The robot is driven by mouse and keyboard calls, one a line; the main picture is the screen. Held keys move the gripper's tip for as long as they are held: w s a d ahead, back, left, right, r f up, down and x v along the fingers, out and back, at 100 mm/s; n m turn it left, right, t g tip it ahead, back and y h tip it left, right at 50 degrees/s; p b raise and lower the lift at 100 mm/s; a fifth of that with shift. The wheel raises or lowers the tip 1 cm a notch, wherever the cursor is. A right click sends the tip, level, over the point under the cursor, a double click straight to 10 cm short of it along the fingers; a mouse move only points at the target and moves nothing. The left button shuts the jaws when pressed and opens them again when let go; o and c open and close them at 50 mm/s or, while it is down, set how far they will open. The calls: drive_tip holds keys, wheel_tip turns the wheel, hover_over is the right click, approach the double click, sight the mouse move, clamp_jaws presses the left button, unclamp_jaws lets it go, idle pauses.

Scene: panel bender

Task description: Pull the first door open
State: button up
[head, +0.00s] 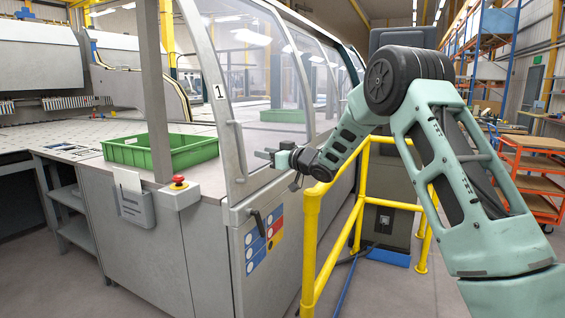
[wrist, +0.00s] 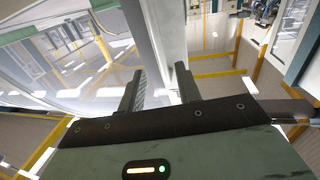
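The first door (head: 218,100) is a clear panel in a pale grey frame with a "1" label, on the front of the bending machine. It looks closed. A small handle-like piece (head: 236,123) sits on its frame. My gripper (head: 266,154) is right of this frame and lower than that piece, in front of the glass. In the wrist view my gripper (wrist: 161,86) has its two fingers apart with nothing held between them. A pale upright frame (wrist: 166,40) and glass lie beyond the fingertips. I cannot tell whether the fingers touch anything.
A yellow guard rail (head: 312,240) stands close below my arm. A red stop button (head: 178,182) sits on a box at the machine's front corner. A green crate (head: 160,150) rests on the worktable. An orange cart (head: 530,175) stands at the right.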

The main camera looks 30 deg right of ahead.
drive_tip(key=v, duration=0.6)
drive_tip(key=shift+s+b, duration=0.2)
drive_tip(key=shift+b, duration=0.25)
drive_tip(key=s+a+f+g+h, duration=0.25)
drive_tip(key=s+a, duration=0.35)
drive_tip(key=a, duration=0.5)
drive_tip(key=s+a+f+g+h, duration=0.1)
drive_tip(key=s+a+f+g, duration=0.3)
drive_tip(key=s+a, duration=0.45)
drive_tip(key=s+a+f+n+g+h, duration=0.1)
drive_tip(key=s+a+f+g, duration=0.1)
drive_tip(key=s, duration=0.9)
drive_tip(key=s+a+f+n+g+h, duration=0.1)
drive_tip(key=s+a+f+g, duration=0.2)
drive_tip(key=s, duration=0.8)
drive_tip(key=s+a+f+g+h, duration=0.1)
drive_tip(key=s+g, duration=0.4)
drive_tip(key=s, duration=0.6)
drive_tip(key=shift+a+f+n, duration=0.4)
drive_tip(key=shift+a+f, duration=0.3)
drive_tip(key=shift+f, duration=0.2)
